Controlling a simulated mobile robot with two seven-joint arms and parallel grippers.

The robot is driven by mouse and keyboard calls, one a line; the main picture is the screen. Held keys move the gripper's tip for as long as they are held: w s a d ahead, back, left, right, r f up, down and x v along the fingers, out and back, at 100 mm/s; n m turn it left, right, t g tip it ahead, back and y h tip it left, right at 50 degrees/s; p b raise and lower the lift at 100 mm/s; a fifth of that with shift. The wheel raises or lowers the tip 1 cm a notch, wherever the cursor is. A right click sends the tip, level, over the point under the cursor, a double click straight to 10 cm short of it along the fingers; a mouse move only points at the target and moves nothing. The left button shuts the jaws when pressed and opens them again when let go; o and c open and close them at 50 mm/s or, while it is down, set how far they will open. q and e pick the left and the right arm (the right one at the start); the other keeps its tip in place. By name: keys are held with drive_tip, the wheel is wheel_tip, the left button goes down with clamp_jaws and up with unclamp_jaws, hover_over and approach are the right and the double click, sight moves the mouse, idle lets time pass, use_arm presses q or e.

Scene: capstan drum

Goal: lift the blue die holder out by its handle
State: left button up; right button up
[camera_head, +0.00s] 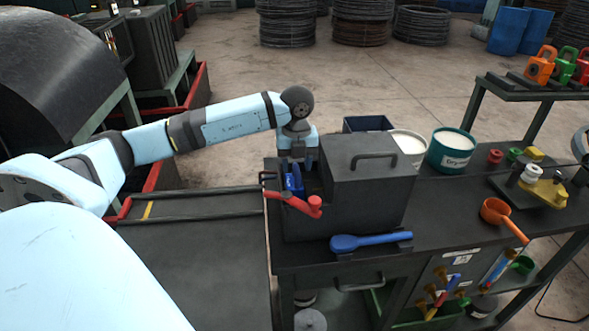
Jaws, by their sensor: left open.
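The blue die holder (293,184) stands upright at the left end of the dark box (365,196) on the bench. Only its upper part shows; the rest is hidden by the box wall and a red lever. My left gripper (298,167) points down right at the top of the die holder. It is open, with its fingers close around or just above the handle; I cannot tell which. My right gripper is not in view.
A red lever (293,202) sticks out in front of the die holder. A blue scoop (369,241) lies at the bench's front. Two tubs, one white (409,146) and one green (451,150), stand behind the box. An orange ladle (496,212) is to the right.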

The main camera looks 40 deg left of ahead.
use_arm(q)
wheel_tip(320, 180, down, 2)
drive_tip(key=shift+f, duration=0.1)
clamp_jaws()
drive_tip(key=shift+w, duration=0.1)
